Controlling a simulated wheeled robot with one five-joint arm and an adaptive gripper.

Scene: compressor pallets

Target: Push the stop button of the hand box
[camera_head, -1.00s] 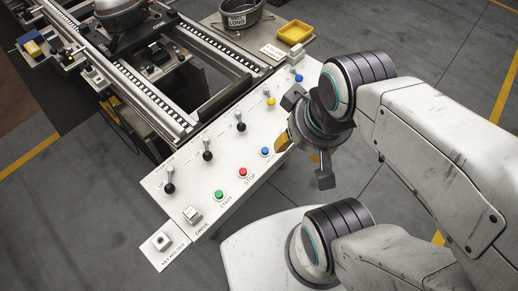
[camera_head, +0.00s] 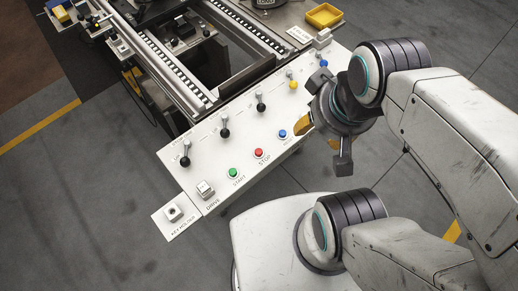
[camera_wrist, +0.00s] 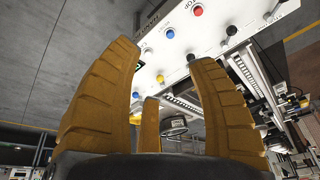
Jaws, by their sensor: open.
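The hand box is a white slanted panel (camera_head: 207,158) left of my arm in the head view. Its red stop button (camera_head: 259,153), labelled STOP, sits between the green start button (camera_head: 233,173) and a blue button (camera_head: 283,134). The red button also shows at the top of the wrist view (camera_wrist: 198,11). My gripper (camera_head: 305,124) is at the right part of the panel, right of the stop button and apart from it. In the wrist view its yellow-brown fingers (camera_wrist: 172,88) are spread with nothing between them. The head view hides most of the fingers behind the wrist.
Several black levers (camera_head: 225,132) stand up along the panel's back row. A key holder box (camera_head: 173,212) joins its near left end. A conveyor frame (camera_head: 253,33) and a yellow tray (camera_head: 324,15) lie behind. The grey floor at left is clear.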

